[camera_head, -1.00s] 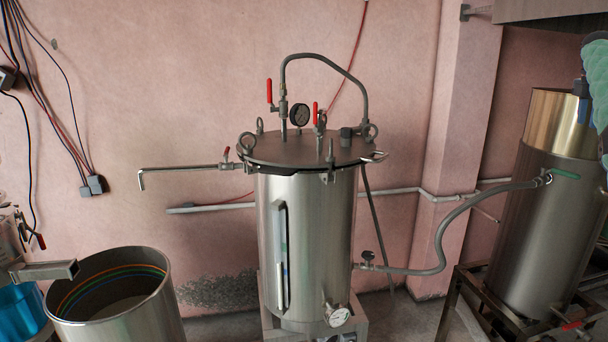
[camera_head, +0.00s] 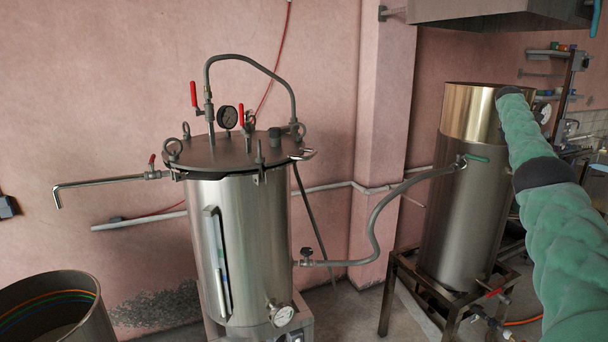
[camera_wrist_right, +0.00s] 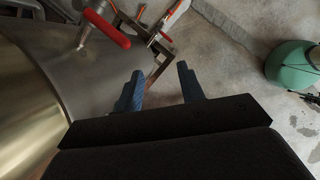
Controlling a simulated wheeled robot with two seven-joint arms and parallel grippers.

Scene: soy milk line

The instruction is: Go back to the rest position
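My right arm, in a green sleeve (camera_head: 565,220), comes in from the right in the head view and reaches up in front of the tall metal cylinder (camera_head: 463,210). Its gripper is hidden in that view. In the right wrist view my right gripper (camera_wrist_right: 160,86) shows two blue fingers standing apart with nothing between them. Below them is a concrete floor and part of a metal stand. My left arm and gripper are not in view.
A lidded steel boiler (camera_head: 255,240) with gauges and red-handled valves stands in the middle. A hose (camera_head: 375,225) links it to the cylinder. An open pot (camera_head: 90,320) is at lower left. A red handle (camera_wrist_right: 106,27) and green container (camera_wrist_right: 290,67) show in the wrist view.

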